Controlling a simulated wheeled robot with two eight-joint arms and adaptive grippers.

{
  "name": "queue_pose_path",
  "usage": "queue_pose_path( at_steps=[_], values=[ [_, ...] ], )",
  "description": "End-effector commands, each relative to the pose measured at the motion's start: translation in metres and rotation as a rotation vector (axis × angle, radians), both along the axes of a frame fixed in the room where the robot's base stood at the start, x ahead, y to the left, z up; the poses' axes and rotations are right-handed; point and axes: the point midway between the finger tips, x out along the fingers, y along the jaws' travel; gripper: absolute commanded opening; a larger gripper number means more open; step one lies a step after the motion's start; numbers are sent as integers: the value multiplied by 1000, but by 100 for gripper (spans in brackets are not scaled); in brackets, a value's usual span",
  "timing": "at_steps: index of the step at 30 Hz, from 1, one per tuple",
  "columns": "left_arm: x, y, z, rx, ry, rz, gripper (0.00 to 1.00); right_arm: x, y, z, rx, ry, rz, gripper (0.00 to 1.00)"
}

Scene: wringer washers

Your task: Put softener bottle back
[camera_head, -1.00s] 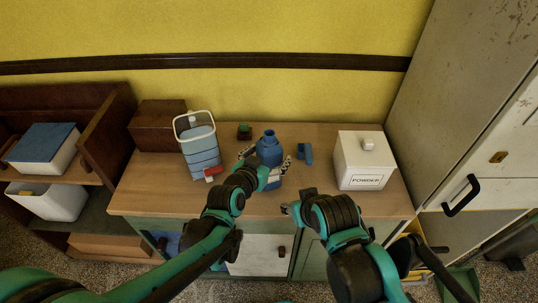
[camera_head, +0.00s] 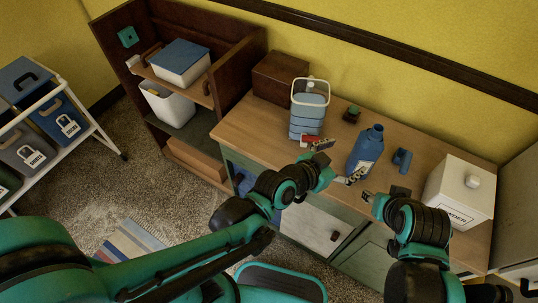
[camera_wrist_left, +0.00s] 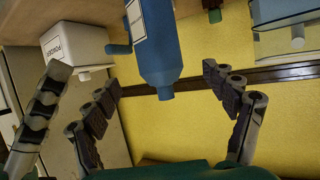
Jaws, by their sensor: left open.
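The blue softener bottle (camera_head: 367,148) with a pale label stands on the wooden counter (camera_head: 262,132). My left gripper (camera_head: 339,161) is open and empty, on the near left side of the bottle, with its fingers spread. In the left wrist view, which is turned upside down, the bottle (camera_wrist_left: 160,50) shows beyond and between the open fingers (camera_wrist_left: 163,85), apart from them. My right gripper (camera_head: 369,196) is low in front of the counter edge, right of the left one; its finger opening is too small to judge.
A white powder box (camera_head: 458,190) stands right of the bottle, and a small blue piece (camera_head: 402,160) lies between them. A shelf (camera_head: 245,62) adjoins the counter's left.

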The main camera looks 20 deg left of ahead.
Motion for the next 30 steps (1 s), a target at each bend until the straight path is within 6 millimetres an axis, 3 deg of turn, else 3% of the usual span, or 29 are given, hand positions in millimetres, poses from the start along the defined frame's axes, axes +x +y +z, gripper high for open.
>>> queue_pose_path(
  at_steps=[4, 7, 12, 15, 20, 30],
  values=[
    [2, 48, -3, 48, 92, 95, 85, 0, 0, 0, 0, 0, 0, 40],
    [-6, 105, -9, 96, 209, 221, 85, 0, 0, 0, 0, 0, 0, 40],
    [-43, 197, -17, 158, 405, 463, 85, 0, 0, 0, 0, 0, 0, 40],
    [-66, 232, -19, 177, 485, 573, 85, 0, 0, 0, 0, 0, 0, 40],
    [-83, 254, -20, 188, 536, 647, 85, 0, 0, 0, 0, 0, 0, 40],
    [-83, 254, -20, 189, 537, 647, 85, 0, 0, 0, 0, 0, 0, 40]
  ],
)
